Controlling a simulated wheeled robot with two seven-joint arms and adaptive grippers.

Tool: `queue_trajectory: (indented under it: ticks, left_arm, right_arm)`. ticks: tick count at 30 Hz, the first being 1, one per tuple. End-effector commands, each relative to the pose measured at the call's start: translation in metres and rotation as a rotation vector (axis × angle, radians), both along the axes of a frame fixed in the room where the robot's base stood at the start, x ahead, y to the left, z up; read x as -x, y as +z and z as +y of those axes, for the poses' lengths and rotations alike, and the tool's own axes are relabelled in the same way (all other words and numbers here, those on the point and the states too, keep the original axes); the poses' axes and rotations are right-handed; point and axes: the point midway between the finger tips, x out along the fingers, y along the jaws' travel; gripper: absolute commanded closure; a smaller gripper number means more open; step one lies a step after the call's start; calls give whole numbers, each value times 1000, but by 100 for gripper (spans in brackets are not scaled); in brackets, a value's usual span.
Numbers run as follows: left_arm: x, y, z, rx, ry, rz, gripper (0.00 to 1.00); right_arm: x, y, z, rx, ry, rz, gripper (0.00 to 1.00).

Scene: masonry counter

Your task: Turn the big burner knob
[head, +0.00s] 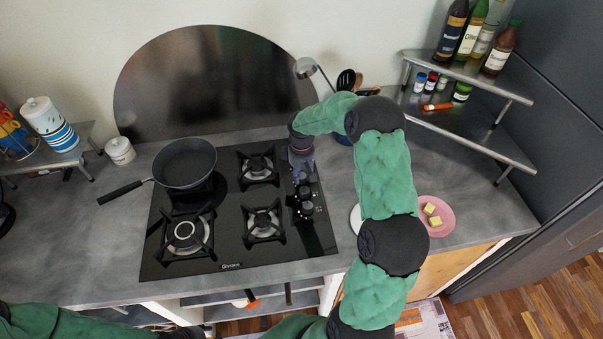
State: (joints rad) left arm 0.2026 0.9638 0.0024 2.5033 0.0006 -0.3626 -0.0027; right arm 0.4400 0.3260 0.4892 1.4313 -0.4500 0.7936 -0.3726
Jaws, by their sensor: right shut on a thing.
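The black glass hob (218,258) is set into the grey counter. A column of black knobs runs along its right side, with two nearer knobs (306,208) showing clearly. My right gripper (303,176) points down at the far end of this column. It is shut on a knob there, which its fingers mostly hide. I cannot make out that knob's size or which way it is turned. My left arm shows only at the bottom left edge, and its fingers are out of the picture.
A black frying pan (184,162) sits on the back left of the hob, handle to the left. A pink plate (438,222) with yellow pieces lies right of my right arm. A corner shelf (470,127) with bottles and jars stands at the right. A white canister (120,151) stands at the left.

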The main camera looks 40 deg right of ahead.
Motion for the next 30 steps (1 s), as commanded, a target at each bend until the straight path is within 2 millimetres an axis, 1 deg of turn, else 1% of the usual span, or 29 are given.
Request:
queue_trajectory:
  ticks: [7, 19, 20, 21, 30]
  left_arm:
    - [0, 2, 0, 0, 0, 0, 60]
    - [0, 2, 0, 0, 0, 0, 60]
    - [0, 2, 0, 0, 0, 0, 60]
    - [0, 2, 0, 0, 0, 0, 60]
    - [0, 2, 0, 0, 0, 0, 60]
  right_arm:
    - [-1, 0, 0, 0, 44, -2, 99]
    - [-1, 0, 0, 0, 48, -2, 99]
    - [-1, 0, 0, 0, 47, -2, 57]
    - [-1, 0, 0, 0, 47, -2, 55]
    - [0, 1, 0, 1, 47, -1, 55]
